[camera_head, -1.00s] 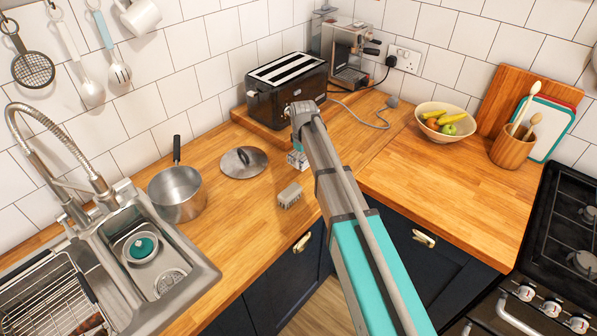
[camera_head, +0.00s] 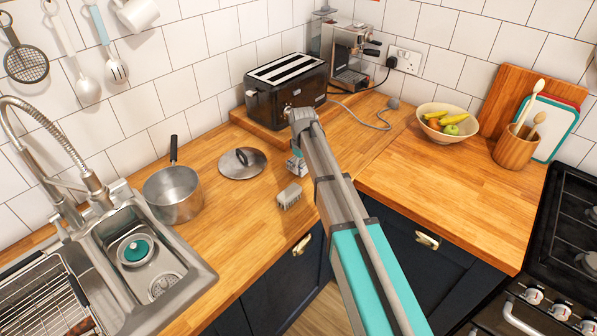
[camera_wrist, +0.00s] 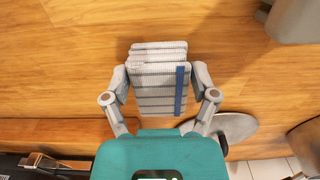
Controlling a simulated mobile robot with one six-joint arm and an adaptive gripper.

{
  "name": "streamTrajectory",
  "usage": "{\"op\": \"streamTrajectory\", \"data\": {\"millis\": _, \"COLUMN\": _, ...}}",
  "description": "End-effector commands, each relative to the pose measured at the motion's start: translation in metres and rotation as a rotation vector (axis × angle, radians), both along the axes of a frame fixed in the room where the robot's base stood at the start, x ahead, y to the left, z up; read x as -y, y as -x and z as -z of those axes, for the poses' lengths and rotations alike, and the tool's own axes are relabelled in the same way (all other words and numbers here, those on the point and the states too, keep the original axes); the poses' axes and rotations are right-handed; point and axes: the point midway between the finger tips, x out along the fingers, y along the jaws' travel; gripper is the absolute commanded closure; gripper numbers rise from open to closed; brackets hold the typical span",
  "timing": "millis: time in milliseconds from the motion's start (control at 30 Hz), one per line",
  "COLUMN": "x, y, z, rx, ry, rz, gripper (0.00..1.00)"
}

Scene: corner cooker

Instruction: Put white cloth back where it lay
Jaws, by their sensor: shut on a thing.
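My gripper (camera_wrist: 162,88) is shut on a folded white cloth (camera_wrist: 155,97). The cloth has grey stripes and one blue stripe, with a finger on each side of it.
A pan lid (camera_head: 242,163) and saucepan (camera_head: 172,194) are to the left. The black toaster (camera_head: 286,92) stands behind on a board. A fruit bowl (camera_head: 447,122) is right; counter before it is clear.

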Motion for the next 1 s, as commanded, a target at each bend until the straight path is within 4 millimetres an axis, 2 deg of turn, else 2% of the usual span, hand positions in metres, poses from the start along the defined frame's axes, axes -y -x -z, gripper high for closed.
{"op": "streamTrajectory", "data": {"millis": 100, "x": -0.0002, "y": 0.0, "z": 0.0083, "rx": 0.0, "ry": 0.0, "rz": 0.0, "gripper": 0.78}}
{"op": "streamTrajectory", "data": {"millis": 633, "x": -0.0004, "y": 0.0, "z": 0.0119, "rx": 0.0, "ry": 0.0, "rz": 0.0, "gripper": 0.78}}
{"op": "streamTrajectory", "data": {"millis": 667, "x": -0.0004, "y": 0.0, "z": 0.0117, "rx": 0.0, "ry": 0.0, "rz": 0.0, "gripper": 0.22}}
{"op": "streamTrajectory", "data": {"millis": 700, "x": -0.0005, "y": 0.0001, "z": 0.0109, "rx": 0.0, "ry": 0.0, "rz": -0.001, "gripper": 0.15}}
{"op": "streamTrajectory", "data": {"millis": 800, "x": -0.0005, "y": 0.0001, "z": 0.0108, "rx": 0.0, "ry": 0.0, "rz": -0.001, "gripper": 0.0}}
{"op": "streamTrajectory", "data": {"millis": 1000, "x": -0.0005, "y": 0.0001, "z": 0.0108, "rx": 0.0, "ry": 0.0, "rz": -0.001, "gripper": 0.0}}
